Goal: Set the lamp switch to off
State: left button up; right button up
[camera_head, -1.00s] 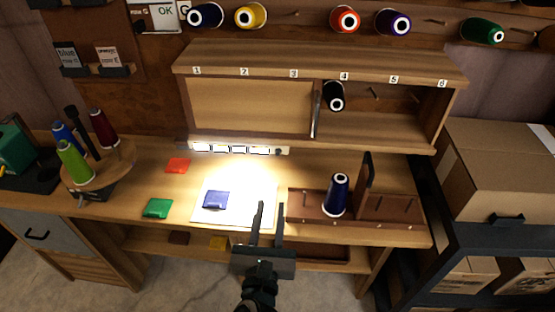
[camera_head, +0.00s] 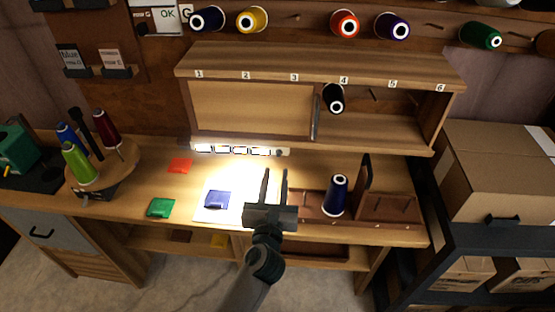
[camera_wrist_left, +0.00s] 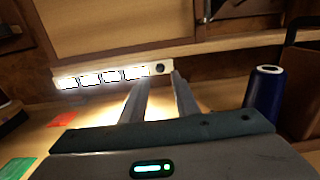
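The lit lamp (camera_head: 240,150) is a white strip with several bright panels, fixed under the shelf at the back of the bench. A small dark round switch (camera_head: 279,152) sits at its right end. In the left wrist view the lamp (camera_wrist_left: 108,76) is at upper left, and the switch (camera_wrist_left: 160,68) shows just beyond my fingertips. My left gripper (camera_head: 276,172) is open and empty, its fingers pointing toward the switch and apart from it. The switch's exact setting is too small to read. My right gripper is not in view.
A dark blue spool (camera_head: 336,195) stands in a brown wooden tray (camera_head: 390,209) right of my gripper. A sliding panel (camera_head: 250,108) covers the shelf's left part. Blue (camera_head: 216,199), red (camera_head: 180,166) and green (camera_head: 160,207) pieces lie left on the bench.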

aim_at(278, 156)
pick_arm(q)
jog(key=w, duration=0.6)
jog(key=shift+p, duration=0.3)
jog(key=shift+w, duration=0.1)
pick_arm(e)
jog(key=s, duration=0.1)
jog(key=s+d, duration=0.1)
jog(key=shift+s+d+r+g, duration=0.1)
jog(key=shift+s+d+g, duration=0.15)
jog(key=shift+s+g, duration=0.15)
pick_arm(q)
jog(key=shift+c, duration=0.3)
grip_shut()
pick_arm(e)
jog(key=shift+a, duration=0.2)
